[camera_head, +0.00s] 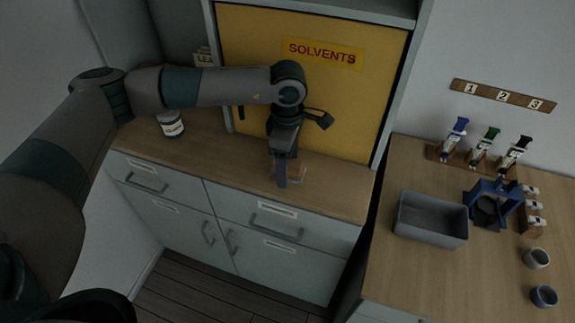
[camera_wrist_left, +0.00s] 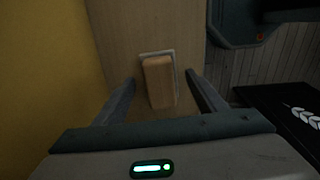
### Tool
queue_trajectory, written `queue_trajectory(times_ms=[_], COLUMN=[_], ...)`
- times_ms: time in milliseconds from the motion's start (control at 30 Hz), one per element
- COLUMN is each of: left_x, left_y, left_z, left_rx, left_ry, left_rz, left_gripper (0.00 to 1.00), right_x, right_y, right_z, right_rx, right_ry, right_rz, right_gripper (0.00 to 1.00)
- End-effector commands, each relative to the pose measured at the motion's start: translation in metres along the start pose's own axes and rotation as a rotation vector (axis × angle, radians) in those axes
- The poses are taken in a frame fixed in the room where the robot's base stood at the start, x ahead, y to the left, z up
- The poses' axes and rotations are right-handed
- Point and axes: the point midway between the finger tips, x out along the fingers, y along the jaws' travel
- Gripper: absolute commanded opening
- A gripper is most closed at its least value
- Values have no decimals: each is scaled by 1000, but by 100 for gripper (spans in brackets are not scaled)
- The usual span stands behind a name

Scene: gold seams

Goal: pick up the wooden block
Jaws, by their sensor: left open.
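The wooden block (camera_wrist_left: 159,84) shows in the left wrist view, lying on the wooden counter within a thin pale outline. It sits between the two fingers of my left gripper (camera_wrist_left: 159,92), which are apart with a gap on each side of the block. In the head view my left gripper (camera_head: 282,180) points down over the counter in front of the yellow cabinet door. The block is mostly hidden behind the gripper there, and only part of the pale outline (camera_head: 298,178) shows beside it. My right gripper is in neither view.
The yellow solvents cabinet door (camera_head: 300,80) stands close behind my left gripper. A white-labelled jar (camera_head: 171,124) is at the counter's left. On the right bench are a grey bin (camera_head: 432,220), a blue stand (camera_head: 490,204), several coloured-topped items and two small cups (camera_head: 536,258).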

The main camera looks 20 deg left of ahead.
Motion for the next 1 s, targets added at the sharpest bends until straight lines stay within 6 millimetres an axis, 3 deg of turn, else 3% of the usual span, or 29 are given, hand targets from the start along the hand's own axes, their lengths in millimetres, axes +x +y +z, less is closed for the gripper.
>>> queue_trajectory(times_ms=[400, 467, 600, 1000], left_x=[0, 0, 0, -2], left_y=[0, 0, 0, 0], left_z=[0, 0, 0, 0], left_rx=[0, 0, 0, 0], left_ry=[0, 0, 0, -1], left_rz=[0, 0, 0, 1], left_gripper=[65, 55, 22, 20], right_x=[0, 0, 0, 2], right_y=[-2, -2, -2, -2], right_z=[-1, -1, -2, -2], right_rx=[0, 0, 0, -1], right_ry=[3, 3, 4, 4], right_rz=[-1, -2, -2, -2], right_gripper=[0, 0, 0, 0])
